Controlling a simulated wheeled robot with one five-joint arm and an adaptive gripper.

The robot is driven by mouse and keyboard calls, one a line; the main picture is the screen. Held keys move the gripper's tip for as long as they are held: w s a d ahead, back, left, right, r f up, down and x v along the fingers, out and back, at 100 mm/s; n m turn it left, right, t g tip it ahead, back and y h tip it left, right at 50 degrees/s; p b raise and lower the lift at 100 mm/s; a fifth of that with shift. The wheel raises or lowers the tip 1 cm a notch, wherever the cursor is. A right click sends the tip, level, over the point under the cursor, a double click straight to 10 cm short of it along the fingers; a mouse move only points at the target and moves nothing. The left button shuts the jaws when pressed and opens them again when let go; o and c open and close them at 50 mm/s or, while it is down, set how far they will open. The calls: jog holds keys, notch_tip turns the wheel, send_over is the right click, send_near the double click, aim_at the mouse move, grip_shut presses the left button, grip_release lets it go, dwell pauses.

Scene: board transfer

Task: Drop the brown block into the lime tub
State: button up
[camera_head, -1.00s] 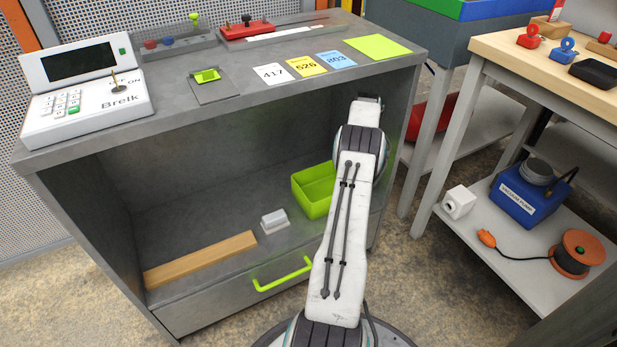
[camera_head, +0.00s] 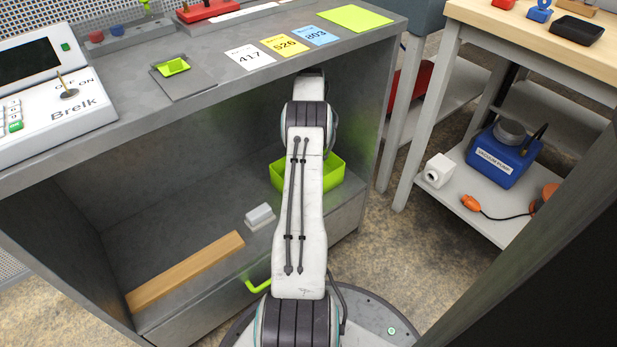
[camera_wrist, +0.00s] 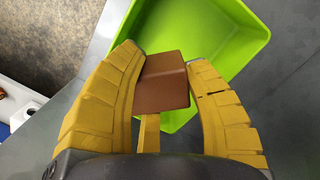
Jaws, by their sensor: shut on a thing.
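The brown block (camera_wrist: 163,84) is between the yellow fingers of my gripper (camera_wrist: 162,82) in the wrist view. My gripper is shut on it. The lime tub (camera_wrist: 222,33) lies beyond and below the block in that view, and its visible inside looks empty. The block overlaps the tub's near part in the picture; how high it is above the tub I cannot tell. In the head view the lime tub (camera_head: 333,174) stands on the cabinet's lower shelf, partly hidden by my arm. My gripper and the block are hidden there.
The grey cabinet top (camera_head: 215,105) overhangs the shelf. A wooden plank (camera_head: 186,272) and a small white block (camera_head: 259,216) lie left of the tub. A green drawer handle (camera_head: 258,286) is in front. A side table (camera_head: 452,40) stands at right.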

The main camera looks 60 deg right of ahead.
jog(key=shift+f+b, duration=1.3)
jog(key=shift+f, duration=0.5)
jog(key=o, duration=1.3)
jog(key=shift+c, duration=0.2)
jog(key=shift+w+d+r, duration=0.1)
jog(key=shift+d+r, duration=0.1)
jog(key=shift+r, duration=1.7)
jog(key=shift+w+d+r, duration=0.1)
jog(key=shift+d+r, duration=0.1)
jog(key=shift+r, duration=1.65)
jog(key=shift+s, duration=0.1)
